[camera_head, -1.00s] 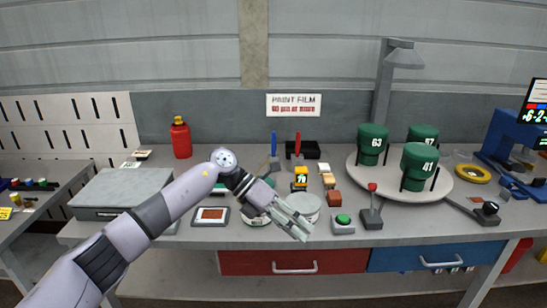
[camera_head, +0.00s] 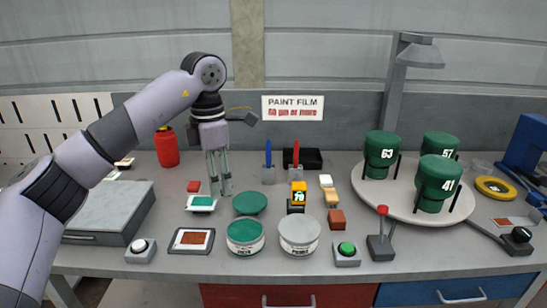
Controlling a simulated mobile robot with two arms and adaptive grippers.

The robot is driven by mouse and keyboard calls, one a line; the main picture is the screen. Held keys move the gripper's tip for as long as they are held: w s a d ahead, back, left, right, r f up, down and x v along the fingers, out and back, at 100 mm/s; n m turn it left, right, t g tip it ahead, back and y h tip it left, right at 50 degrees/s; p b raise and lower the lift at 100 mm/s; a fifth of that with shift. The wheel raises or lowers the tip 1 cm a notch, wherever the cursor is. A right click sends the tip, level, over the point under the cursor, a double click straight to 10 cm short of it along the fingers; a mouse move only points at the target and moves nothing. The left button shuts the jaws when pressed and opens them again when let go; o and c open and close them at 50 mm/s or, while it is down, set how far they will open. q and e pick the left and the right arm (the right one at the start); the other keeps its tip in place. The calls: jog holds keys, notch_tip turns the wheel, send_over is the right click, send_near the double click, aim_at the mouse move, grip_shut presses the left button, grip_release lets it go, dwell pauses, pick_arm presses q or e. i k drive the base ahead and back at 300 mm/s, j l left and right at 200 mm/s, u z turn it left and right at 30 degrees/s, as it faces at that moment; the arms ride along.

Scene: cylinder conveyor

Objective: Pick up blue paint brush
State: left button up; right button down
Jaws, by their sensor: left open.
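The blue paint brush (camera_head: 268,153) stands upright with its blue handle up at the back middle of the bench, its lower end at a grey holder (camera_head: 268,174). A red-handled brush (camera_head: 296,154) stands to its right. My left gripper (camera_head: 221,191) points down, open and empty, left of the blue brush and apart from it. Its fingertips are near the back of a small tray with a green patch (camera_head: 202,203). My right gripper is not in view.
Green (camera_head: 245,235) and pale (camera_head: 299,233) paint cans stand in front, with a green lid (camera_head: 249,204) behind. A yellow display block (camera_head: 298,193) stands near the brushes. A round turntable (camera_head: 375,192) with green cylinders is at right.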

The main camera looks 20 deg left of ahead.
aim_at(268, 145)
jog(key=i, duration=1.5)
